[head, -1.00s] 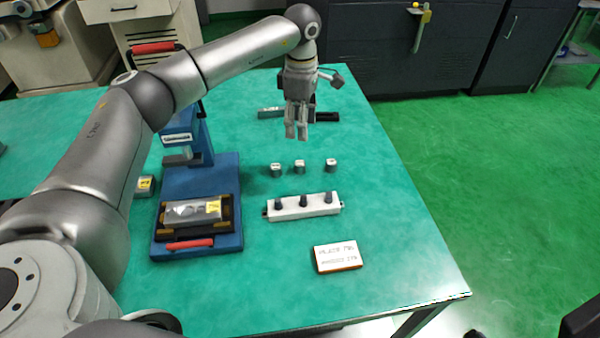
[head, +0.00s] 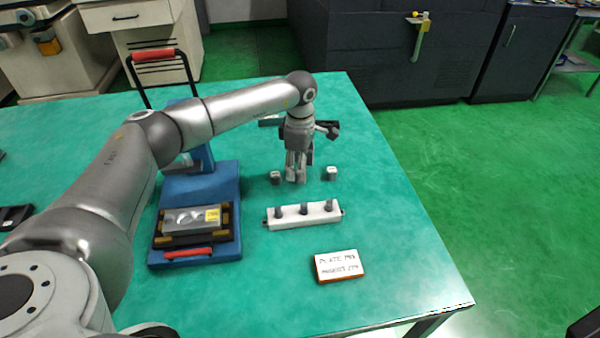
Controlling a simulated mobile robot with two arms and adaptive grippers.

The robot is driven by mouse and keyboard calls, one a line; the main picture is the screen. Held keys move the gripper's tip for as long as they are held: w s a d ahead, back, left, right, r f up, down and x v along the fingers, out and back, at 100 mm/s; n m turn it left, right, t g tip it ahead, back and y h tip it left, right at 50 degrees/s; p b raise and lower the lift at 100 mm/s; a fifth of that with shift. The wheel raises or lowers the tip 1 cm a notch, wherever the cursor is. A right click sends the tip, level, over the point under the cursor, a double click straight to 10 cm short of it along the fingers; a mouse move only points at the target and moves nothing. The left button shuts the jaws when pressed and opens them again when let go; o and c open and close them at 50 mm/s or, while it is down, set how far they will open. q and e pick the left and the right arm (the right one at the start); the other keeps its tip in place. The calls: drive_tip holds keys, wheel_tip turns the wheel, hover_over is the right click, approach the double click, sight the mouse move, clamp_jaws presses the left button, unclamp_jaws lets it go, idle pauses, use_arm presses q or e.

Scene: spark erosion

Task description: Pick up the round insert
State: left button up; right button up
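Several small grey cylindrical inserts with pale tops stand in a row on the green table. The left one (head: 275,177) and the right one (head: 331,173) are visible on either side of my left gripper (head: 296,178). The middle one is hidden by the fingers. I cannot tell from here which one is the round insert. My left gripper points straight down, low over the middle place, its fingers slightly apart. I cannot see whether they touch the hidden insert. My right gripper is not in view.
A white block (head: 290,219) with three dark pegs lies in front of the inserts. A labelled plate (head: 339,266) lies nearer. A blue press (head: 228,187) with a red handle (head: 153,54) and a metal block stands left. Dark bars lie behind the gripper. The table's right side is clear.

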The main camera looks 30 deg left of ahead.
use_arm(q)
drive_tip(key=shift+f, duration=0.6)
clamp_jaws()
drive_tip(key=shift+r, duration=0.2)
